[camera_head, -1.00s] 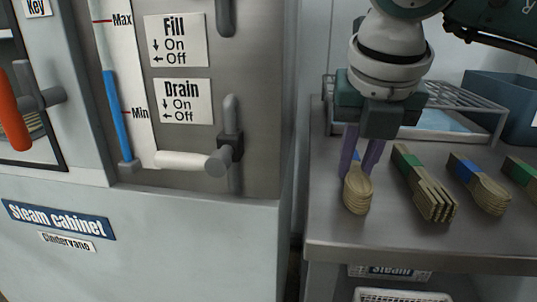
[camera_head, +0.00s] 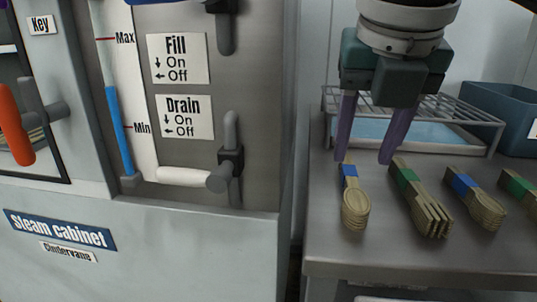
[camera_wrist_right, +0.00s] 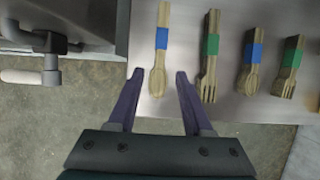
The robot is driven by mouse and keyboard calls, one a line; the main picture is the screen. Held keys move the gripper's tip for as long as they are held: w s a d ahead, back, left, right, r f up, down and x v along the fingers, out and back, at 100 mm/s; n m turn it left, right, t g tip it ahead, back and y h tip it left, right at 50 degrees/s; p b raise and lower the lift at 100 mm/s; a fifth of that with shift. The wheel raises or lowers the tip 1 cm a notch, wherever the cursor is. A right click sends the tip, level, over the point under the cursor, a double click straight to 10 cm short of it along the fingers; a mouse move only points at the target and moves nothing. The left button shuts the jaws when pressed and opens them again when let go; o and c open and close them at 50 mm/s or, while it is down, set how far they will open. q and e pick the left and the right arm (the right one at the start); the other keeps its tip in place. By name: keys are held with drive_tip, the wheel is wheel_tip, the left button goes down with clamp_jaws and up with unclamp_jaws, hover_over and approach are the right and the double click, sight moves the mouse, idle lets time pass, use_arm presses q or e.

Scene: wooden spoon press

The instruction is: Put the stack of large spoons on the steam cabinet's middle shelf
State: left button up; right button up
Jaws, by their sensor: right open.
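Two stacks of wooden spoons with blue bands lie on the metal table: one at the left (camera_head: 354,208) and one further right (camera_head: 474,200). I cannot tell for sure which is the large one. My right gripper (camera_head: 372,158) is open and empty, its purple fingers spread above and behind the left spoon stack. My left gripper is not in view.
Green-banded fork stacks (camera_head: 425,205) (camera_head: 518,188) lie beside the spoons. A wire rack (camera_head: 440,112) over a tray and a blue bin (camera_head: 505,115) stand behind. The cabinet has a drain lever (camera_head: 190,176) and an orange handle (camera_head: 15,130). The table's front strip is clear.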

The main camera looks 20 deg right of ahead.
drive_tip(key=p+v, duration=0.1)
drive_tip(key=v, duration=0.4)
drive_tip(key=shift+s+a+r, duration=0.1)
drive_tip(key=shift+a+r, duration=0.05)
drive_tip(key=shift+r, duration=0.2)
